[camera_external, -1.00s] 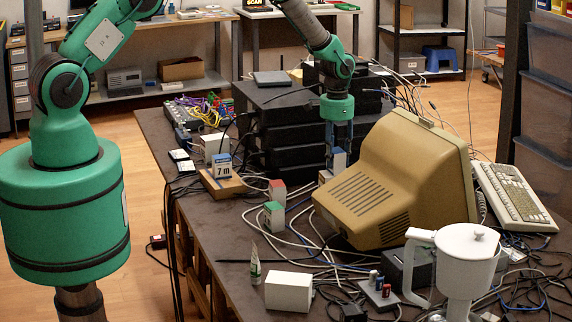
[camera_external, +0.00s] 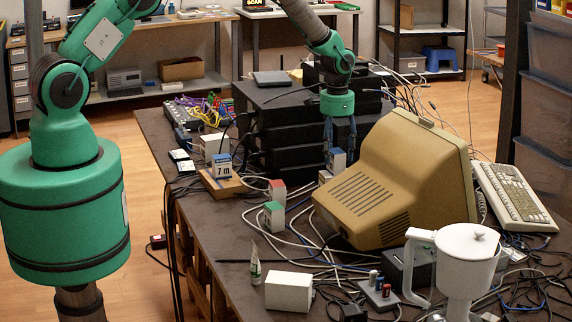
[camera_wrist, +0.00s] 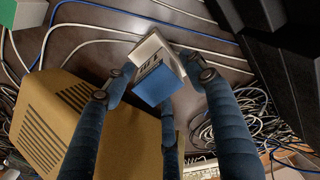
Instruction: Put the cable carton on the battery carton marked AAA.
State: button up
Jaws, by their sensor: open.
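A small carton with a blue end and white sides (camera_external: 337,160) is upright behind the beige monitor; it also shows in the wrist view (camera_wrist: 155,85), with print I cannot read surely. My gripper (camera_external: 340,150) is above and around it, its blue fingers (camera_wrist: 165,90) spread and open. A pale box (camera_external: 325,177) shows low beside or under this carton; whether the carton rests on it I cannot tell. Another blue-and-white carton marked 7 m (camera_external: 222,167) stands on a wooden block. A red-topped carton (camera_external: 277,190) and a green-topped carton (camera_external: 274,216) stand nearer. I can read no AAA mark.
The beige monitor (camera_external: 395,180) stands close to the right of my gripper. Black stacked units (camera_external: 290,125) are close behind and left. Loose cables cover much of the table (camera_external: 225,235). A white jug (camera_external: 467,262) and a white box (camera_external: 289,291) are at the front.

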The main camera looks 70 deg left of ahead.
notch_tip(320, 180, up, 11)
jog(key=shift+f, duration=0.15)
dwell(1.0)
notch_tip(320, 180, up, 18)
jog(key=t, duration=0.1)
send_over(336, 150)
jog(key=s+d, duration=0.6)
jog(key=s+d+r+t, duration=0.1)
jog(key=s+d+r, duration=0.5)
jog(key=s+r, duration=0.6)
jog(key=s+d+r+t, duration=0.1)
jog(key=s+d+r, duration=0.25)
jog(key=s, duration=0.35)
jog(key=s+d+r+t, duration=0.1)
jog(key=s+d+r, duration=0.1)
jog(key=s+r, duration=0.4)
jog(key=s+d, duration=0.2)
jog(key=s, duration=0.7)
jog(key=s+d+f+t, duration=0.1)
jog(key=s+d, duration=0.1)
jog(key=s, duration=0.8)
jog(key=shift+s+t, duration=0.15)
jog(key=shift+t, duration=0.15)
jog(key=shift+f, duration=0.15)
